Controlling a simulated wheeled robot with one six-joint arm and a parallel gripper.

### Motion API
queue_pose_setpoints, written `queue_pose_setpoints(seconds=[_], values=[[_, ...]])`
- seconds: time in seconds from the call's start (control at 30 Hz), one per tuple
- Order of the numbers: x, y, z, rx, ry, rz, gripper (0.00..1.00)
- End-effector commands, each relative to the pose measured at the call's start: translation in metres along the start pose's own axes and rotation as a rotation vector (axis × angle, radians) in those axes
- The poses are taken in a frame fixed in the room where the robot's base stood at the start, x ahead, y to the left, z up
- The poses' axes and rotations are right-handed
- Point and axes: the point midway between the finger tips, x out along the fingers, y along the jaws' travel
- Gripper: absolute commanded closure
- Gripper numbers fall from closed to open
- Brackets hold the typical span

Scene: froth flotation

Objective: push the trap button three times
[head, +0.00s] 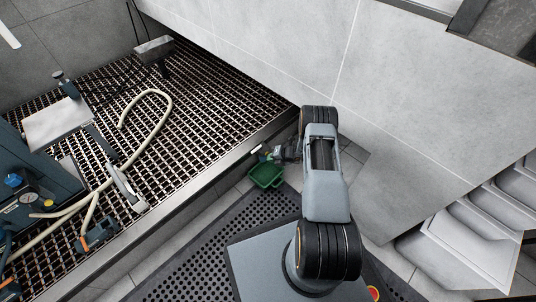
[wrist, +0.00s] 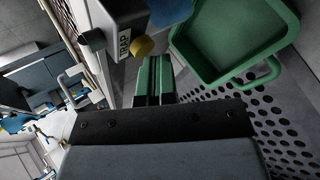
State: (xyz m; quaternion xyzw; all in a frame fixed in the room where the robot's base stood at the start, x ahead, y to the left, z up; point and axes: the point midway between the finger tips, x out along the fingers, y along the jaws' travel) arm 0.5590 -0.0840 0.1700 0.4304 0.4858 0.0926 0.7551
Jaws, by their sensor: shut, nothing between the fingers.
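The trap button (wrist: 143,46) is a yellow knob on a grey box (wrist: 112,16) with a white label reading TRAP, upper middle of the wrist view. My gripper (wrist: 152,62) is shut and empty, its two dark green fingers side by side. The fingertips lie just right of and below the yellow button in the picture; I cannot tell whether they touch it. In the head view my gripper is small and mostly hidden behind my arm, near the bench edge.
A green tray with a handle (wrist: 229,78) is close on the right of my fingers; it also shows in the head view (head: 266,177). The grated bench (head: 190,105) with hoses is at left. A tiled wall (head: 430,110) stands at right. Perforated matting (head: 205,255) covers the floor.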

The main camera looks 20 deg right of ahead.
Motion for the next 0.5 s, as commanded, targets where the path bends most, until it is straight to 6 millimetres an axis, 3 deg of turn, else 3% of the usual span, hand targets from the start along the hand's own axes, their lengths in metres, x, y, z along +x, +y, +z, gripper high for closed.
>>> queue_pose_setpoints(seconds=[0.5], values=[[-0.0097, -0.0069, -0.0069, 0.000, 0.000, 0.000, 1.00]])
